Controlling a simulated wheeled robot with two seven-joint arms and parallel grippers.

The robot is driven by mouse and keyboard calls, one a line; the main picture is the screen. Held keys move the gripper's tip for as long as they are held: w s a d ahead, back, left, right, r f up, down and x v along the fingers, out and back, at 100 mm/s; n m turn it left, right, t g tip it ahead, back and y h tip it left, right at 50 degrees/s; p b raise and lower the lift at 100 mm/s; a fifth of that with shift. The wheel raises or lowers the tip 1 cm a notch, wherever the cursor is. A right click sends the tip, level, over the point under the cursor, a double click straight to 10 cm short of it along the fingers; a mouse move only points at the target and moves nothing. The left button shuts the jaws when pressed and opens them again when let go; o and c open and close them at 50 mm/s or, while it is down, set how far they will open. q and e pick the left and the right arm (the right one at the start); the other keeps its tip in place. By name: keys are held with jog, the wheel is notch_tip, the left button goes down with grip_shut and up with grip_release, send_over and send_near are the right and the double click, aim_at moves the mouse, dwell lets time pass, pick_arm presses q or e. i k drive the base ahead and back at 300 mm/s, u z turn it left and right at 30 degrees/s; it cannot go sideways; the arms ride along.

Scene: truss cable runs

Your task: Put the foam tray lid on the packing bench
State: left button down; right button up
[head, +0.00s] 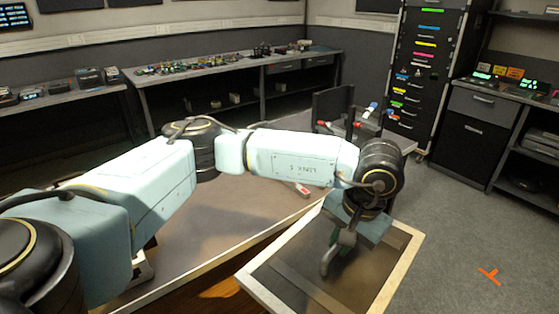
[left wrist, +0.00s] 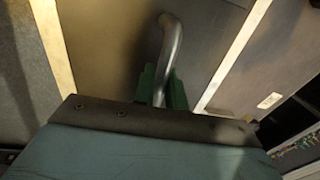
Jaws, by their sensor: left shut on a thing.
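The lid (head: 296,284) is a flat dark brown panel with a pale rim and a curved metal handle (head: 329,262). It is at the lower middle of the head view, beyond the right front edge of a brown-topped bench (head: 222,222), which I take for the packing bench. My left gripper (head: 346,240) is over the lid, shut on its handle. In the left wrist view the green fingers (left wrist: 163,88) close around the handle (left wrist: 172,42), with the lid's panel (left wrist: 105,40) behind. Whether the lid touches the bench is unclear. My right gripper is not visible.
A dark caddy with tools (head: 345,118) stands at the bench's far right end. A small red-and-white item (head: 300,189) lies on the bench. Open grey floor with an orange mark (head: 489,275) is at right. A drawer cabinet (head: 428,65) and side benches line the walls.

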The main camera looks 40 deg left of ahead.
aim_at(229, 208)
jog(key=u, duration=0.4)
jog(key=i, duration=1.2)
jog(key=u, duration=1.15)
jog(key=i, duration=0.2)
jog(key=u, duration=0.05)
